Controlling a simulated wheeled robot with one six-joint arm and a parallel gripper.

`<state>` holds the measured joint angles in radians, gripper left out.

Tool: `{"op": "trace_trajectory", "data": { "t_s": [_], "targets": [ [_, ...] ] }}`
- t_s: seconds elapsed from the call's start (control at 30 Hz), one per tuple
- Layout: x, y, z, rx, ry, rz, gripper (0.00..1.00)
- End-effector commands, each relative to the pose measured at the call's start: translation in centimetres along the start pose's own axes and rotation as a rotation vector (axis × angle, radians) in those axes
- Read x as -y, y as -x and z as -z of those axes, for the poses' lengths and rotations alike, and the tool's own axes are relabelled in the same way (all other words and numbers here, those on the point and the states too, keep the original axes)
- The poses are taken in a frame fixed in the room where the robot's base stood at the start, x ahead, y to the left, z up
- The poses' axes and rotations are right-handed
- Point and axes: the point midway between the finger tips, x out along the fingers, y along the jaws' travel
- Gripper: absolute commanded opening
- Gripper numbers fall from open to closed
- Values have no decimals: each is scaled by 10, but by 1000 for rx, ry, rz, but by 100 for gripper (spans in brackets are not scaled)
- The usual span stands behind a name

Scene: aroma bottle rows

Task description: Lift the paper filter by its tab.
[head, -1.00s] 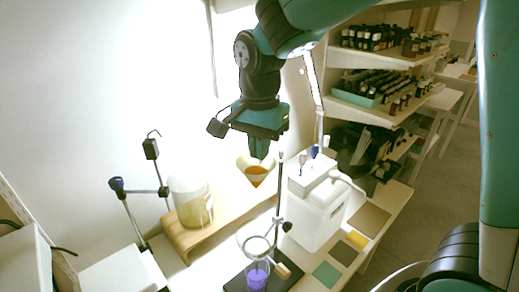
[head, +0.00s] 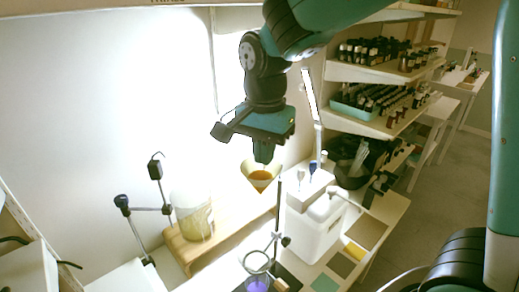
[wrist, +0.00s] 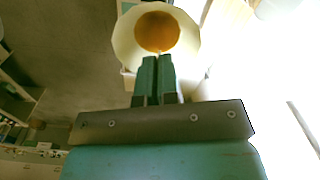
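The paper filter (head: 261,177) is a pale cone with orange-brown contents. In the head view it hangs point down just under my gripper (head: 263,158), above the right end of the wooden stand. In the wrist view the filter (wrist: 126,37) opens toward the camera, its round brown contents visible. My gripper's fingers (wrist: 157,62) are nearly together at the filter's near rim. They are shut on it there; the tab itself is hidden between them.
A large glass jar (head: 195,217) stands on the wooden stand (head: 188,257). An empty metal ring (head: 246,265) sits over a beaker of purple liquid (head: 257,285). A white canister (head: 312,228) stands close on the right. Bottle shelves (head: 352,76) are behind it.

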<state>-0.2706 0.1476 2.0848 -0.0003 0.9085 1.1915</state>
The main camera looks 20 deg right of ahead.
Motion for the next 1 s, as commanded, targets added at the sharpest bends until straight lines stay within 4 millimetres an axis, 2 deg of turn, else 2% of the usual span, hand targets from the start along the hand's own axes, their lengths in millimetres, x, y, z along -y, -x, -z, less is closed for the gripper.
{"op": "trace_trajectory", "data": {
  "t_s": [1.0],
  "targets": [
    [-102, 0, -36, -1, -1, 1, 0]
  ]
}}
